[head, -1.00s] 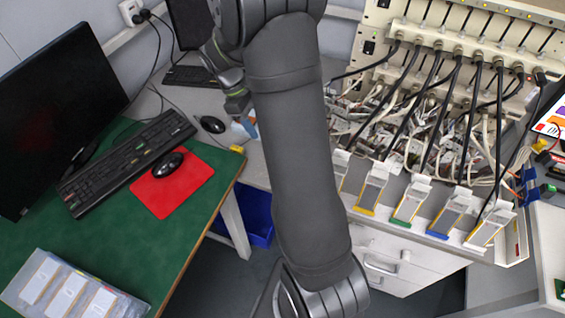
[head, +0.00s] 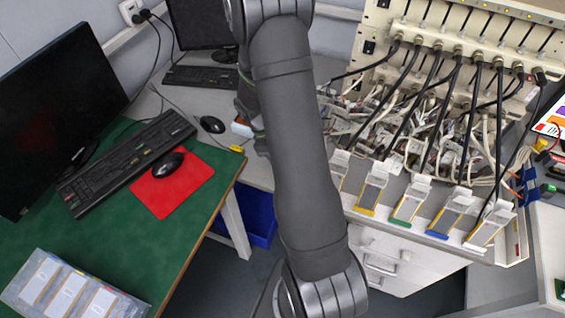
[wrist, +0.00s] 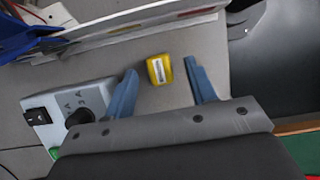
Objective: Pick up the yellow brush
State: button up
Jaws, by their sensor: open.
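The yellow brush (wrist: 160,70) shows in the wrist view as a small yellow block with a pale label, lying on the grey surface. My gripper (wrist: 161,67) is open, with one blue finger to the left of the brush and one to its right. Gaps show between the brush and both fingers. I cannot tell how far the fingertips are above the surface.
In the wrist view a pale box with a black knob (wrist: 78,115) stands left of the left finger. A long white panel (wrist: 130,27) runs beyond the brush. In the head view, several pouch-cell holders (head: 410,200) and cables (head: 430,120) are right of my arm.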

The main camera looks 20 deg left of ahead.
jog(key=shift+x, duration=1.2)
jog(key=c, duration=1.1)
jog(key=shift+o, duration=0.2)
